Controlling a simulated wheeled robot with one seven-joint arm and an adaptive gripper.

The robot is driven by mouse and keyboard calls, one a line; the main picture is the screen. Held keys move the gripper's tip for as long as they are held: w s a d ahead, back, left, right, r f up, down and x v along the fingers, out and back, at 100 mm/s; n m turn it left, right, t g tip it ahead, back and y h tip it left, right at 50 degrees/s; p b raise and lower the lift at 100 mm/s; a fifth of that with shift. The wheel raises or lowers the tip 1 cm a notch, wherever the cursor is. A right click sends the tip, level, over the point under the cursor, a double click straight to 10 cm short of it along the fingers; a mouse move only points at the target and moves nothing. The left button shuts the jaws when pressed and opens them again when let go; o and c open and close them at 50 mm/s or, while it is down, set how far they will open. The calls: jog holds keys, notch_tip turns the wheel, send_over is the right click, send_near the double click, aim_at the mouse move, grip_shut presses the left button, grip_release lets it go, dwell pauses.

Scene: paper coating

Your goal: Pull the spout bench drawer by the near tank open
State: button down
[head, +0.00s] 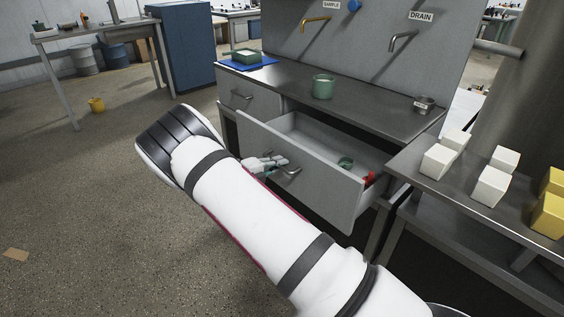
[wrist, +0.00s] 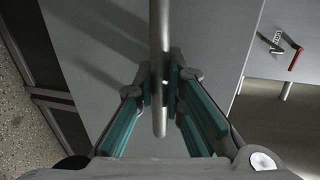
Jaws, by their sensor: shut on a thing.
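The spout bench (head: 375,97) stands at the centre right in the head view, under the sample and drain spouts. Its wide drawer (head: 318,176) is pulled well out. In the drawer lie a green item (head: 345,162) and a red item (head: 369,178). The drawer's bar handle (wrist: 159,60) runs between my fingers in the wrist view. My gripper (wrist: 160,95) is shut on this handle, in front of the drawer face (wrist: 95,60). In the head view my gripper (head: 280,166) is at the drawer front, partly hidden by my white arm.
A shut smaller drawer (head: 236,96) is to the left. A green cup (head: 323,87), a small metal cup (head: 423,104) and a blue mat (head: 264,66) are on the bench top. A side table (head: 455,195) with white and yellow blocks stands close at right. The floor at left is mostly clear.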

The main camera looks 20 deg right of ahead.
jog(key=shift+a, duration=0.1)
jog(key=c, duration=1.7)
grip_release()
jog(key=shift+o, duration=0.2)
jog(key=shift+a, duration=0.1)
jog(key=v, duration=1.1)
jog(key=shift+s+a, duration=0.2)
jog(key=shift+a, duration=0.15)
